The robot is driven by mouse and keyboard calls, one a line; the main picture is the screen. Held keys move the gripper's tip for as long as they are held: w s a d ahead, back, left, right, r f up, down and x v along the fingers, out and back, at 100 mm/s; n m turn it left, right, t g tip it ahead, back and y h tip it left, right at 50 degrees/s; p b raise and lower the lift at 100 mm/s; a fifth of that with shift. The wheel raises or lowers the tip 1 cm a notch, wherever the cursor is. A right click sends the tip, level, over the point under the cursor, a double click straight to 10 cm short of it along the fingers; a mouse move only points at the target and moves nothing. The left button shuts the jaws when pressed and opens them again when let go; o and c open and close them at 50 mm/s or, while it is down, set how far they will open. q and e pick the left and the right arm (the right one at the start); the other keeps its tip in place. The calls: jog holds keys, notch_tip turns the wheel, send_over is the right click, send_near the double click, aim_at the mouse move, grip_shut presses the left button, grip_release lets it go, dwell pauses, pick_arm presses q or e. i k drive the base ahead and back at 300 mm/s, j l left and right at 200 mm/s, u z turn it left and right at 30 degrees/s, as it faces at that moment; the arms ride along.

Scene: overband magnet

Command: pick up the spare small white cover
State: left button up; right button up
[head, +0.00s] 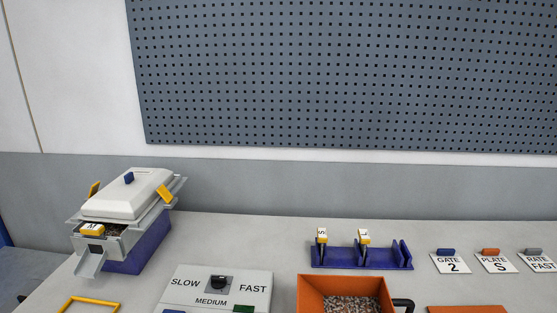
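The one white cover I can make out is a large white lid (128,193) with a blue knob, on top of the machine at the left. Its size beside other covers cannot be judged. A blue rack (345,258) at the back centre holds two upright yellow-and-white pieces, one marked S (322,236) and one that looks marked L (364,237). I cannot tell whether either is a cover. No separate small white cover is clearly visible. Neither of my grippers is in view.
A control box (200,298) reads SLOW, MEDIUM, FAST. An orange bin (312,284) holds granules. Tags (453,264) read GATE 2, PLATE S, RATE FAST. A yellow frame (75,302) lies at front left. The table (240,235) is clear between machine and rack. A pegboard (350,70) hangs behind.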

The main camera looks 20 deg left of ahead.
aim_at(127, 200)
jog(key=j+u, duration=0.2)
jog(key=u, duration=1.2)
jog(key=i+j+z, duration=0.15)
jog(key=j+z, duration=0.3)
jog(key=i+j+z, duration=0.1)
jog(key=j+z, duration=0.85)
